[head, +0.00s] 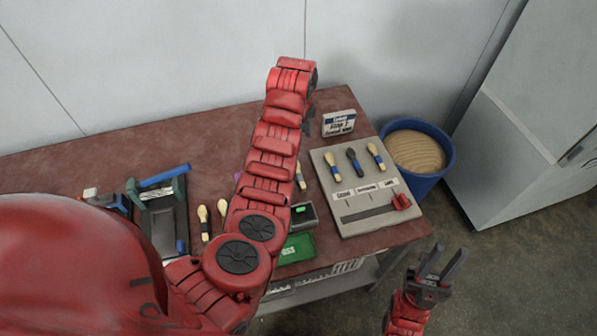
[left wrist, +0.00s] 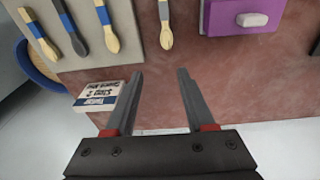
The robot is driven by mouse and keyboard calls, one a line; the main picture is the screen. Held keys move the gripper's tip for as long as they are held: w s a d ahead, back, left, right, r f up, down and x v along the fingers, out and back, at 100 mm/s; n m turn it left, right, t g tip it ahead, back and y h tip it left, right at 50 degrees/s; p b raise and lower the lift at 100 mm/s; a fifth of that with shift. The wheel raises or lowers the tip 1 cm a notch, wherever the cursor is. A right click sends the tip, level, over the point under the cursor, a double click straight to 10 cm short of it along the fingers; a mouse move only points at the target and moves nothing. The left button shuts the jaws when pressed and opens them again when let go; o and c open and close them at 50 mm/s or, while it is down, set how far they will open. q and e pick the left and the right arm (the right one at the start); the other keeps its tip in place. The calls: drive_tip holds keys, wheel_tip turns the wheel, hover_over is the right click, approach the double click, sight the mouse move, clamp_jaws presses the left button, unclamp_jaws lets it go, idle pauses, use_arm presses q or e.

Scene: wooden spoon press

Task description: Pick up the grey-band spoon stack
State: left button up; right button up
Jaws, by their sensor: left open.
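In the left wrist view a pale wooden spoon (left wrist: 165,38) with a grey-blue band lies alone between the grey board and a purple block; I cannot tell whether it is a stack. It also shows in the head view (head: 300,175), partly hidden by my left arm. Two more pale spoons (head: 203,214) lie left of that arm; their band colour is unclear. My left gripper (left wrist: 160,74) is open and empty, with the spoon beyond its fingertips. In the head view it is mostly hidden behind my arm. My right gripper (head: 449,250) is open and empty, off the table's front right.
The grey board (head: 327,209) holds several spoons, labels and a red-ended slider. A white labelled box (head: 339,123) stands behind it. A blue bin (head: 443,152) is at the right. The purple block (left wrist: 210,20) and green tray (head: 296,249) are near. Bare red table lies at back left.

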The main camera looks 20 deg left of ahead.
use_arm(q)
drive_tip(key=s+r+g, duration=0.2)
drive_tip(key=s, duration=0.1)
drive_tip(key=b, duration=0.6)
hover_over(299, 173)
wheel_tip(299, 173, down, 9)
drive_tip(key=shift+f, duration=0.95)
drive_tip(key=shift+w+f+p, duration=0.1)
drive_tip(key=shift+f+p, duration=0.05)
drive_tip(key=shift+p, duration=0.55)
drive_tip(key=shift+f, duration=0.35)
drive_tip(key=shift+f+p, duration=0.4)
wheel_tip(299, 173, down, 3)
drive_tip(key=shift+f+p, duration=0.1)
drive_tip(key=shift+p, duration=0.7)
drive_tip(key=shift+f, duration=0.85)
